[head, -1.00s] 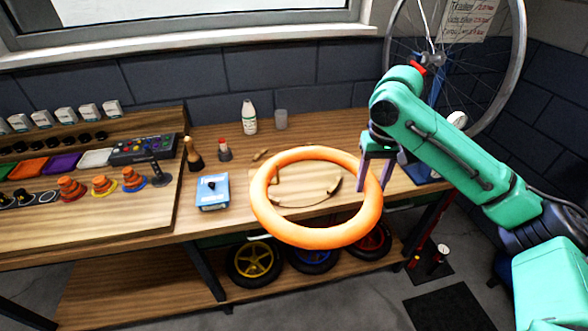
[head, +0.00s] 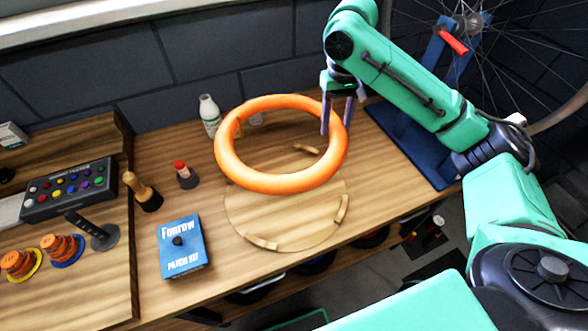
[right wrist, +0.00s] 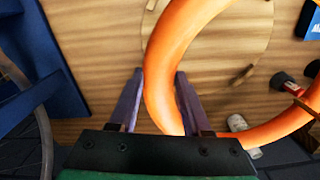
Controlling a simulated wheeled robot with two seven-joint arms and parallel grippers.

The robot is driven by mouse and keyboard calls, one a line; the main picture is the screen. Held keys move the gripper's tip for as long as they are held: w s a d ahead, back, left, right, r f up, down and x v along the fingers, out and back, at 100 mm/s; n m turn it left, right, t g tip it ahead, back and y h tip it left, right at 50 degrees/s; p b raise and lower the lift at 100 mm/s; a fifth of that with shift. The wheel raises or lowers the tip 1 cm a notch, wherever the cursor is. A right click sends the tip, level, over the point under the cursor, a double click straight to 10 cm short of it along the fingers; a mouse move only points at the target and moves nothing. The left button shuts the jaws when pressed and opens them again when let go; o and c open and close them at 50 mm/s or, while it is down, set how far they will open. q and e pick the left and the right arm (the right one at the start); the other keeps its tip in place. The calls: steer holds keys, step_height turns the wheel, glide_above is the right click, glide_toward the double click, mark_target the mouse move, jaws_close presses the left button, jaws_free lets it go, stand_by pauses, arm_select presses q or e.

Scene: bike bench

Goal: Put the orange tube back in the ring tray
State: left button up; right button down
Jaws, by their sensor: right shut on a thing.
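The orange tube (head: 270,183) is a large ring held above the bench in the head view. My right gripper (head: 337,122) is shut on its right side. In the right wrist view the tube (right wrist: 163,75) passes between the two fingers of the gripper (right wrist: 160,95). The ring tray (head: 290,218) is a round wooden disc with several raised curved stops at its rim. It lies on the bench, below and nearer than the tube, which covers its far part. The tray also shows in the right wrist view (right wrist: 220,45). My left gripper is not in view.
A blue patch kit box (head: 181,248) lies left of the tray. A red-capped bottle (head: 186,175), a wooden-handled tool (head: 143,192) and a white bottle (head: 209,115) stand nearby. A blue stand base (head: 410,145) is at the right.

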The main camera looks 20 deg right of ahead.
steer(key=s+f, duration=0.3)
steer(key=f, duration=0.5)
glide_above(328, 183)
step_height(328, 183, down, 4)
steer(key=shift+d+f, duration=0.1)
steer(key=shift+f, duration=0.15)
step_height(328, 183, down, 3)
step_height(328, 183, down, 2)
steer(key=shift+s+f, duration=0.1)
steer(key=shift+f, duration=0.05)
steer(key=shift+c, duration=1.8)
jaws_free()
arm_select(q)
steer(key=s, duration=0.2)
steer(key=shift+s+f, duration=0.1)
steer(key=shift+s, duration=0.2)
